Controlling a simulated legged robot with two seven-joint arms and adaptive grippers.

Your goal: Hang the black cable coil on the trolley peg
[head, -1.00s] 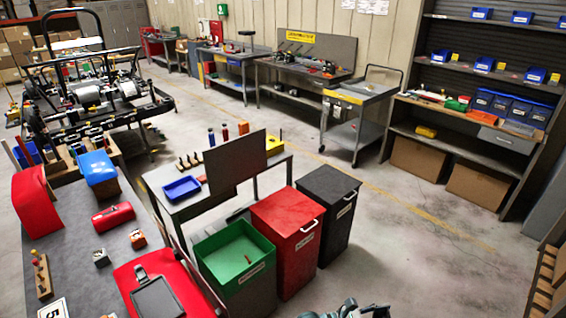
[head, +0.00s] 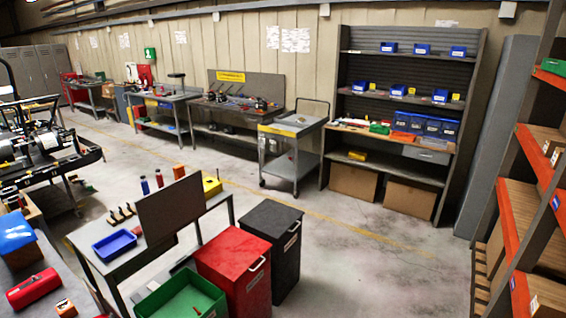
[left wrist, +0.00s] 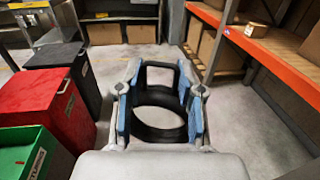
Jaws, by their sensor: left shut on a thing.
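The black cable coil (left wrist: 160,136) is between the blue-padded fingers of my left gripper (left wrist: 160,92) in the left wrist view. The gripper is shut on it, and the coil shows as a dark ring with an open middle, held above the floor. The grey trolley (head: 294,126) stands in the middle of the head view, in front of the wall, with a yellow label on its top edge and a raised handle. Part of it shows at the top left of the left wrist view (left wrist: 48,18). I cannot make out its peg. My right gripper is not in view.
A red bin (head: 232,262) and a black bin (head: 285,262) stand at the lower middle, with a green bin (head: 180,300) beside them. An orange-edged rack (head: 530,215) is at the right. Clear floor (head: 370,265) lies between the bins and the rack.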

